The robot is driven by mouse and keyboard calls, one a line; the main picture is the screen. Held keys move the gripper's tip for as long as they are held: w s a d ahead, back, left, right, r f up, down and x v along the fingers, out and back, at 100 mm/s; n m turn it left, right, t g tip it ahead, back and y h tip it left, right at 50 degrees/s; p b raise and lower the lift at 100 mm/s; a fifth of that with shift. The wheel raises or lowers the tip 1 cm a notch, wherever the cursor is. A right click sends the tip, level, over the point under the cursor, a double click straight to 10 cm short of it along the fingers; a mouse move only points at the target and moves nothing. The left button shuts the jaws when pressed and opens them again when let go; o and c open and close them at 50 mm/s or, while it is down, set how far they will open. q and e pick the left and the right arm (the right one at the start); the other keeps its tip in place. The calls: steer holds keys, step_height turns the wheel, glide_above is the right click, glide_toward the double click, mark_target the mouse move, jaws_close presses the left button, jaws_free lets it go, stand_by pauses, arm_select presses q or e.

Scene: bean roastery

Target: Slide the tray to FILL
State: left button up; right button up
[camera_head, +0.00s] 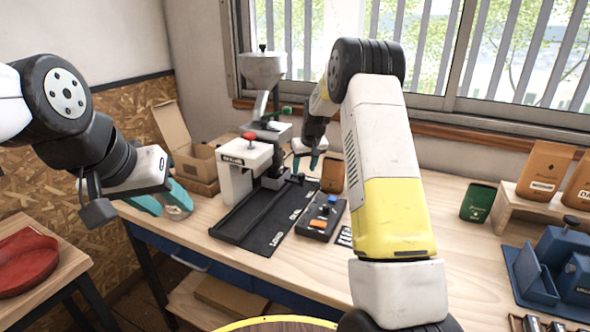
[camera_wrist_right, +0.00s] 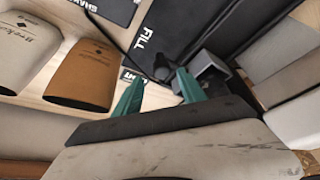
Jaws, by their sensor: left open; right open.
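A long black track (camera_head: 252,218) with white lettering lies on the bench in the head view. Its FILL label (camera_wrist_right: 150,38) shows on a black surface in the right wrist view. I cannot pick out the tray clearly from the dark parts there; a small grey block (camera_wrist_right: 208,70) stands just beyond my right fingertips. My left gripper (camera_head: 168,205) is open near the bench's left front edge, apart from the track.
A white press with a red knob (camera_head: 250,136) and a grey hopper machine (camera_head: 264,70) stand behind the track. A button box (camera_head: 321,218) lies right of it, with a brown bag (camera_head: 333,178) behind. An open carton (camera_head: 190,150) stands left. A green pouch (camera_head: 478,202) stands right.

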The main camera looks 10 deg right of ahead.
steer(key=shift+v, duration=2.3)
steer(key=s+a+r+m+y, duration=0.1)
steer(key=s+r, duration=1.5)
steer(key=s, duration=0.4)
steer(key=s+a+f+t, duration=0.1)
steer(key=s+a, duration=0.1)
steer(key=s, duration=2.1)
steer(key=shift+m+t, duration=0.3)
steer(key=shift+w+a, duration=0.1)
